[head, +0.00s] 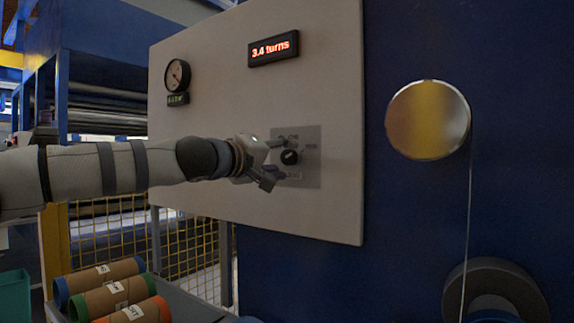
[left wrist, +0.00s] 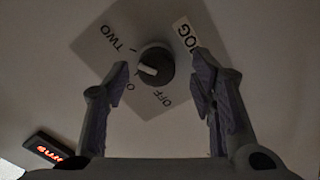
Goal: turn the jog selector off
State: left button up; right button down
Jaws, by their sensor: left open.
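The jog selector (head: 289,157) is a round black knob on a grey plate (head: 312,172) on the upright panel. In the left wrist view the knob (left wrist: 155,62) has a white mark slanting toward its left side, on the side of the TWO label. OFF and JOG labels also show; another label is partly hidden by the left finger. My left gripper (head: 279,160) is open just before the plate. In the left wrist view its fingers (left wrist: 160,80) stand on either side of the knob, apart from it. My right gripper is not in view.
The panel (head: 220,100) carries a round gauge (head: 177,75) and a red display (head: 273,48) reading 3.4 turns. A metal roller (head: 428,119) is at right, with a web line running down. Several cardboard tubes (head: 105,270) lie at lower left.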

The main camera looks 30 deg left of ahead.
pick_arm(q)
jog(key=shift+w+d+r, duration=0.1)
jog(key=shift+w+r, duration=0.1)
jog(key=shift+w, duration=0.5)
jog(key=shift+c, duration=0.6)
jog(key=c, duration=1)
